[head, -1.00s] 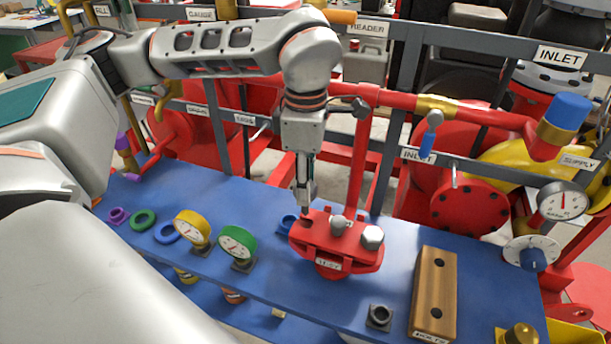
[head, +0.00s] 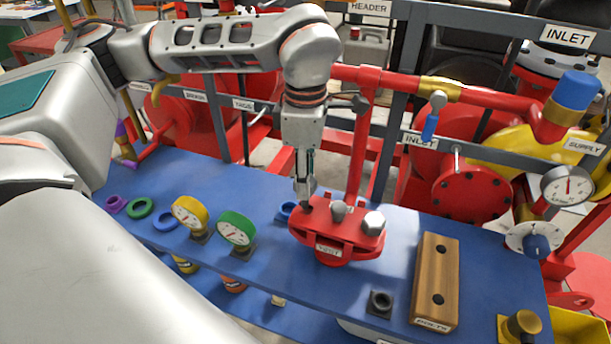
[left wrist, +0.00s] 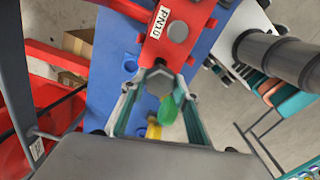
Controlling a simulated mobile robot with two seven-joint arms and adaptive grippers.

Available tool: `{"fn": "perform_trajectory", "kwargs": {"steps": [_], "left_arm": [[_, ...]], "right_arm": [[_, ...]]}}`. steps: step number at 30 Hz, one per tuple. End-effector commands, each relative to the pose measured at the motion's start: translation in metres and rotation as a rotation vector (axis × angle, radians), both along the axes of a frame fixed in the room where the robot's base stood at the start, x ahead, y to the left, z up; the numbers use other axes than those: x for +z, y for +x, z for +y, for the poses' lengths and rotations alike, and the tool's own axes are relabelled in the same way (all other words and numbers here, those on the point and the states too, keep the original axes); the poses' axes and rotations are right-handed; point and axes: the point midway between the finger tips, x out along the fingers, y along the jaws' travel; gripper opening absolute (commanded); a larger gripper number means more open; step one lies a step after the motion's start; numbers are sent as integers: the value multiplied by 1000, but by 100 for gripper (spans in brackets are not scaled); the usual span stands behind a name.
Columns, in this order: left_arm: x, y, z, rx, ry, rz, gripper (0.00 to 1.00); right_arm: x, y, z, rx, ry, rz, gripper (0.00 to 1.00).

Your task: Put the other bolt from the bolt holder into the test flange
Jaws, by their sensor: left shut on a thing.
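The red test flange (head: 345,244) stands on the blue bench with a label on its front. A silver hex bolt (head: 373,222) sits at its right end, and a grey round knob (head: 339,209) sits in the middle. My left gripper (head: 305,197) points down at the flange's left end. It is shut on a grey hex-headed bolt (left wrist: 158,80), seen between the fingertips in the left wrist view. The bolt's shank is hidden, so how deep it sits in the left hole cannot be told. The wooden bolt holder (head: 436,268) shows two dark, empty holes. My right gripper is not in view.
A yellow gauge (head: 188,212) and a green gauge (head: 236,229) stand left of the flange. A red pipe (head: 357,150) rises close behind the flange.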

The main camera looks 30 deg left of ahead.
Motion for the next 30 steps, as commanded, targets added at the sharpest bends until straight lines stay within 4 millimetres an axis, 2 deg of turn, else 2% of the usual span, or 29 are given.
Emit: {"fn": "perform_trajectory", "kwargs": {"steps": [17, 30], "left_arm": [[0, 0, 0, 0, 0, 0, 8], [-8, 0, 0, 0, 0, -1, 8]], "right_arm": [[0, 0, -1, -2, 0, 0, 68], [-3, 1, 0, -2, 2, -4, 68]]}}
